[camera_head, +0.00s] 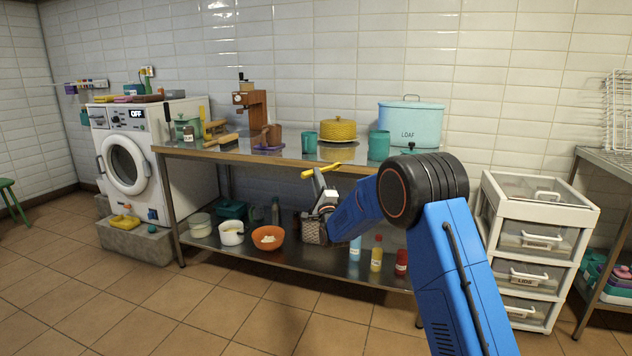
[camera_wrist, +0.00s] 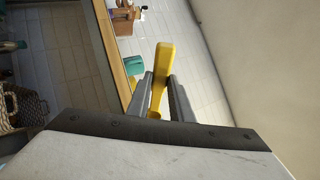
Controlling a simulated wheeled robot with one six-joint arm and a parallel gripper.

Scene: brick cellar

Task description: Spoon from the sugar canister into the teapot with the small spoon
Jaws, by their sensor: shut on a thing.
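My gripper (camera_head: 319,182) is shut on a yellow spoon-like utensil (camera_head: 321,171), held in the air before the front edge of the steel table (camera_head: 290,157). In the wrist view the yellow utensil (camera_wrist: 165,62) stands between both fingers (camera_wrist: 160,92); its far end is partly hidden. A green lidded pot (camera_head: 187,126) with a pale label is at the table's left end; I cannot read whether it is the sugar canister. A dark green lid with a knob (camera_head: 412,149) shows behind my arm; its body is hidden, so I cannot tell if it is the teapot.
Teal mugs (camera_head: 309,142) (camera_head: 379,145), a yellow cake dome (camera_head: 338,129), a blue LOAF bin (camera_head: 411,124) and a wooden coffee grinder (camera_head: 251,106) stand on the table. An orange bowl (camera_head: 268,238) and bottles are on the lower shelf. White drawers (camera_head: 535,240) stand right.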

